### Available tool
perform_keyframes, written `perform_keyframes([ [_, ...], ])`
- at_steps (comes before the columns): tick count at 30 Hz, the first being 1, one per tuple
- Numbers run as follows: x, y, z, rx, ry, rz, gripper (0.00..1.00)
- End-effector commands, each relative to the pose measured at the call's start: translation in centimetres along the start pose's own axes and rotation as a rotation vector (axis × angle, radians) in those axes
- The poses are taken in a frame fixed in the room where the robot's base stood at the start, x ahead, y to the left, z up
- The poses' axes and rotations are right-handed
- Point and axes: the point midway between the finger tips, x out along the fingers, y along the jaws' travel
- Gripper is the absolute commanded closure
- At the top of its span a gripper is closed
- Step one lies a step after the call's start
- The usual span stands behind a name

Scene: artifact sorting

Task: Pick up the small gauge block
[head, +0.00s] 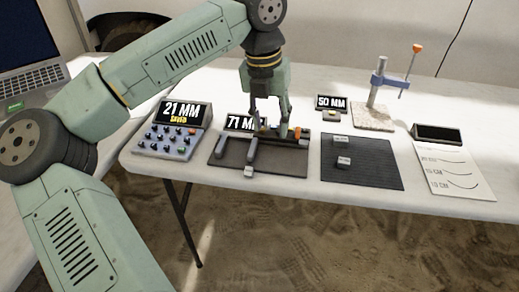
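Two small light-grey blocks with labels lie on the dark ribbed mat (375,175) right of centre: the far block (341,139) and the near block (343,161). Their labels are too small to read, and I cannot tell which is the smaller gauge block. My gripper (269,125) points down over the back of the dark measuring tray (275,163), left of the mat. Its fingers look spread apart, with no block visible between them. The fingertips overlap the tray's fittings, so contact is unclear.
The tray holds grey bars and a small pale piece (248,172). A "71 MM" display (240,123) stands behind it. A button console (170,141) reads "21 MM". A "50 MM" display (331,102), a gauge stand (376,95) and a paper sheet (455,172) are right.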

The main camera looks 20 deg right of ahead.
Motion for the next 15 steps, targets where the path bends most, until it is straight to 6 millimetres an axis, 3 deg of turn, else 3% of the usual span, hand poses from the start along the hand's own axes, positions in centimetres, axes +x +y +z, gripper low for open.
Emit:
perform_keyframes([
  [1, 0.5, 2.2, -1.0, -0.054, 0.046, 0.038, 0.60],
  [4, 1.0, 4.3, -2.2, -0.109, 0.100, 0.079, 0.60],
  [15, 6.0, 5.1, -3.0, -0.118, 0.114, 0.085, 0.60],
])
